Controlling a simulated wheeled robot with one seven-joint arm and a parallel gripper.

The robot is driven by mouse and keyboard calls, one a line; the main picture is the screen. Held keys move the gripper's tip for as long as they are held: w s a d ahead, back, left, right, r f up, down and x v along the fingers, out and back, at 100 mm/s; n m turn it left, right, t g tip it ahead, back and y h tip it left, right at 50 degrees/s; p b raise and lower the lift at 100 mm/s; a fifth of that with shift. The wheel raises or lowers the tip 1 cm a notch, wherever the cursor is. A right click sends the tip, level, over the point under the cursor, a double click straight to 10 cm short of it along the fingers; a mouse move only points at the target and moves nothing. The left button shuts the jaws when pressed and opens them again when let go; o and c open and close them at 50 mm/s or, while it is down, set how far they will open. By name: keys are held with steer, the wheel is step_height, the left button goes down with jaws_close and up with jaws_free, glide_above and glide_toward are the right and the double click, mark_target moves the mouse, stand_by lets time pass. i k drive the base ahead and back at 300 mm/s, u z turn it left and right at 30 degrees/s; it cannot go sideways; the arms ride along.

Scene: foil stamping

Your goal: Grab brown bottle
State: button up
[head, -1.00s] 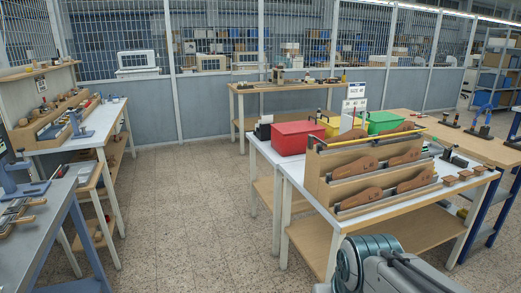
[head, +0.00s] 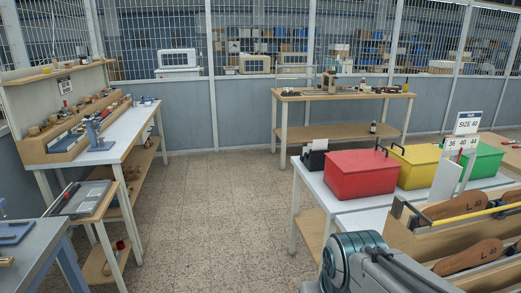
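A small dark bottle (head: 373,128), possibly brown with a pale label, stands on the lower shelf of the far bench (head: 335,131). Another small dark, bottle-like item (head: 391,83) stands on top of that bench, towards its right side. Both are too small to make out clearly, and I cannot tell which is the brown bottle. Part of my arm shows at the bottom right, but my gripper is not in view. The bottles are far from my arm, across the floor.
Benches line the left side (head: 130,128). Speckled floor (head: 215,200) lies open between them, up to the far bench.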

mark_target(363, 82)
steer(key=u, duration=0.15)
steer(key=i, duration=4.65)
steer(key=z, duration=0.45)
steer(key=i, duration=1.6)
steer(key=z, duration=1)
steer(key=i, duration=2.15)
steer(key=z, duration=0.8)
steer(key=i, duration=0.6)
steer(key=z, duration=0.65)
steer(key=i, duration=1.55)
steer(key=u, duration=0.05)
